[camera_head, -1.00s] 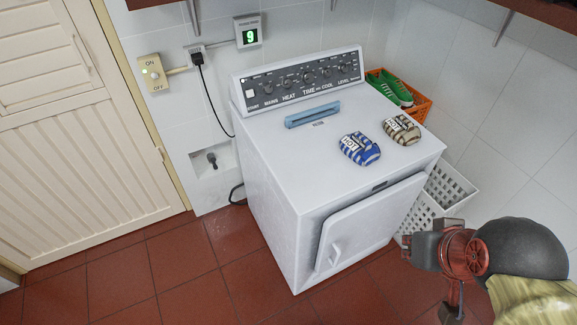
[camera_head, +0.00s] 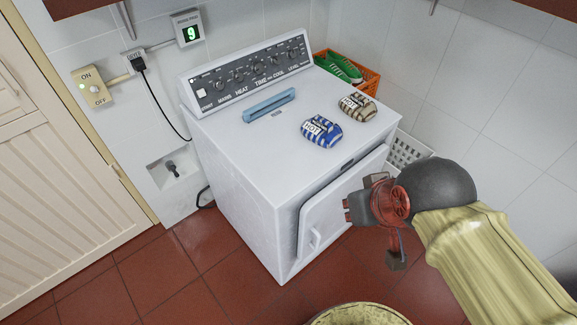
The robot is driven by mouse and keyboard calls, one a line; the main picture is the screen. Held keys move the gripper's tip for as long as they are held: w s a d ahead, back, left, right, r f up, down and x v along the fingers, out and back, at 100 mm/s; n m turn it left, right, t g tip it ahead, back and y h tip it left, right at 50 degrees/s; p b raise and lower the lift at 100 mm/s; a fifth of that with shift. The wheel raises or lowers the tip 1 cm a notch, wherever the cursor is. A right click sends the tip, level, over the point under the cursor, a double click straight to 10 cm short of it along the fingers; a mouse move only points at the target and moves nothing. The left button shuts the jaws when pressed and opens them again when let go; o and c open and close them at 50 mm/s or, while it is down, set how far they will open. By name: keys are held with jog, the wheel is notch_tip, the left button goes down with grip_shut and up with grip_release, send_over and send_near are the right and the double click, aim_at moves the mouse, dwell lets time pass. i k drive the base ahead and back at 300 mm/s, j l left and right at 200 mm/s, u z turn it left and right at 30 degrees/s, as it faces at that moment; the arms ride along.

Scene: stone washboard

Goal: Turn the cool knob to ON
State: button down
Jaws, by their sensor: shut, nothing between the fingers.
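The cool knob (camera_head: 277,61) is a small dark knob on the black control panel (camera_head: 249,72) at the back of the white dryer-like machine (camera_head: 235,145). It sits above the printed word COOL, between the TIME and LEVEL knobs. Its pointer is too small to read. My gripper (camera_head: 348,210) is at the right, in front of the machine's front door, well apart from the panel. It is shut and empty.
A blue striped pack (camera_head: 321,131) marked HOT, a brown striped pack (camera_head: 356,107) and a blue bar (camera_head: 269,106) lie on the machine top. An orange crate (camera_head: 365,84) with green shoes (camera_head: 340,68) stands behind right. A wall switch (camera_head: 92,87) is at left.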

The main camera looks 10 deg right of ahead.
aim_at(275, 60)
jog(key=i+l, duration=0.6)
jog(key=l, duration=0.2)
jog(key=i+l+u, duration=0.1)
jog(key=i+l, duration=0.55)
jog(key=l, duration=0.2)
jog(key=i+l, duration=0.3)
jog(key=l, duration=0.15)
